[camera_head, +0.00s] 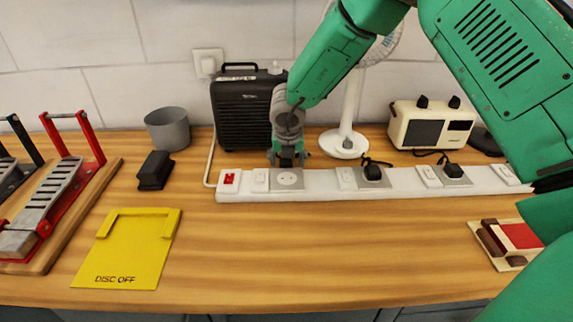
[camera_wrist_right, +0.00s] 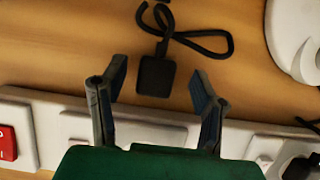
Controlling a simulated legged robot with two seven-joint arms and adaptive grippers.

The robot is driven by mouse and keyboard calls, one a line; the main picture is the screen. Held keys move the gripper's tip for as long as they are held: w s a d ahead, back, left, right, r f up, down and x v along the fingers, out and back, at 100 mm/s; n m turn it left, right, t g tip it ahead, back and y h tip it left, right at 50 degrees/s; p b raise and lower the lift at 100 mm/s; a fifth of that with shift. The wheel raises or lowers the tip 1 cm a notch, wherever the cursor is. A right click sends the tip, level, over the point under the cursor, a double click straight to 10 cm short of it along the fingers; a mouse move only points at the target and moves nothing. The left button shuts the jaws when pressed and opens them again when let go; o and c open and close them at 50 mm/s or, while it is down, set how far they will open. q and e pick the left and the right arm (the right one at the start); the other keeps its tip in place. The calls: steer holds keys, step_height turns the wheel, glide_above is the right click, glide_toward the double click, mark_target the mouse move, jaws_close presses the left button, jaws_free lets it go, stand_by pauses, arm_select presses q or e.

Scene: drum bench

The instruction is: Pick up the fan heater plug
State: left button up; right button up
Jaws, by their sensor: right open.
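The fan heater (camera_head: 229,112) is a black ribbed box with a top handle, standing against the wall in the head view. In the right wrist view a black plug (camera_wrist_right: 155,77) with a looped black cord lies on the bench behind the white power strip (camera_head: 322,183). My right gripper (camera_head: 288,160) points down behind the strip, in front of the heater's right side. In the wrist view its open fingers (camera_wrist_right: 159,86) stand on either side of the plug, with visible gaps. The gripper largely hides the plug in the head view. My left gripper is not in view.
Other black plugs (camera_head: 373,173) sit in the strip, right of my gripper. A white round-based stand (camera_head: 345,145) and a cream radio (camera_head: 396,125) are behind it. A yellow DISC OFF board (camera_head: 130,250) lies front left. The front middle of the bench is clear.

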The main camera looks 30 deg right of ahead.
mark_target(286, 161)
steer(key=shift+w+d+f, duration=0.15)
steer(key=shift+w+f, duration=0.05)
steer(key=shift+f, duration=0.35)
steer(key=shift+a+r, duration=0.15)
steer(key=shift+a, duration=0.3)
steer(key=c, duration=1.2)
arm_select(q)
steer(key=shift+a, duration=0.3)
arm_select(e)
steer(key=shift+c, duration=0.2)
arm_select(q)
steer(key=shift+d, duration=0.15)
arm_select(e)
steer(key=shift+d, duration=0.25)
steer(key=shift+d+r, duration=0.1)
steer(key=shift+r, duration=0.45)
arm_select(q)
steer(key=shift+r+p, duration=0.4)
arm_select(e)
step_height(286, 161, up, 17)
